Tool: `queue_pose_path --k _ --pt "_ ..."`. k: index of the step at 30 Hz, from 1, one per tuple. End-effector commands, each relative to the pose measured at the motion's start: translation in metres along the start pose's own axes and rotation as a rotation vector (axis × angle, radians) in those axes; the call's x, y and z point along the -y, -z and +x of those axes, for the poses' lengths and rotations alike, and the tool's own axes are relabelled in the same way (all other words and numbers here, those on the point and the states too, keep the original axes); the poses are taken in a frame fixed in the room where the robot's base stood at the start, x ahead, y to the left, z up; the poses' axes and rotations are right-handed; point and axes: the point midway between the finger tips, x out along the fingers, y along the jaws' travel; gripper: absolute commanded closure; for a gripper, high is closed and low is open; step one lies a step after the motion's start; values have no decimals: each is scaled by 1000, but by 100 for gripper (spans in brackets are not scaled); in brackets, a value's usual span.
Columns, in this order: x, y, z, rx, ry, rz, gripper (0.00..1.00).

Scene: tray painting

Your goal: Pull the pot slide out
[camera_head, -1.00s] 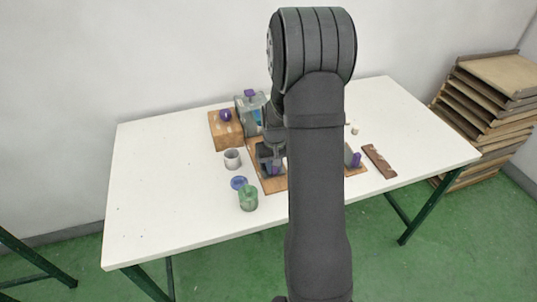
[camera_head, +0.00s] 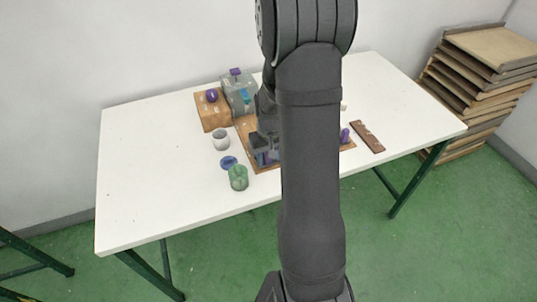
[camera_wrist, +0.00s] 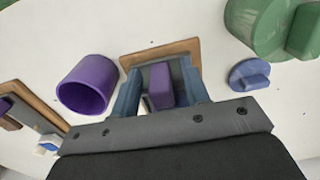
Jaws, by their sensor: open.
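My gripper (camera_wrist: 160,90) is open in the wrist view, its blue-grey fingers on either side of a purple upright tab or handle (camera_wrist: 160,85). The tab stands in front of a brown wooden board edge (camera_wrist: 165,50). I cannot tell whether the fingers touch it. In the head view my gripper (camera_head: 264,152) is low over the left part of the wooden board (camera_head: 262,168), and my arm hides much of the board. Which part is the pot slide itself is not clear; the purple tab may be its handle.
A purple cup-like ring (camera_wrist: 88,85) lies left of the fingers. A green jar (camera_head: 238,177), blue lid (camera_head: 229,162) and pale cup (camera_head: 221,139) stand left of the board. The table's left side is clear.

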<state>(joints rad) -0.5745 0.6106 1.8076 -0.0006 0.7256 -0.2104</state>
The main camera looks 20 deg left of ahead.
Motion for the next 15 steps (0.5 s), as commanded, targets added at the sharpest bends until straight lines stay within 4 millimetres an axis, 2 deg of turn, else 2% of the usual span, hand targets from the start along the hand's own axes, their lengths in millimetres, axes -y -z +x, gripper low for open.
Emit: queue_pose_path --k 5,8,15 --pt "0 1 -9 -3 0 0 58" --pt "0 2 -23 -6 -1 0 58" --pt "0 2 -79 -7 -1 0 58"
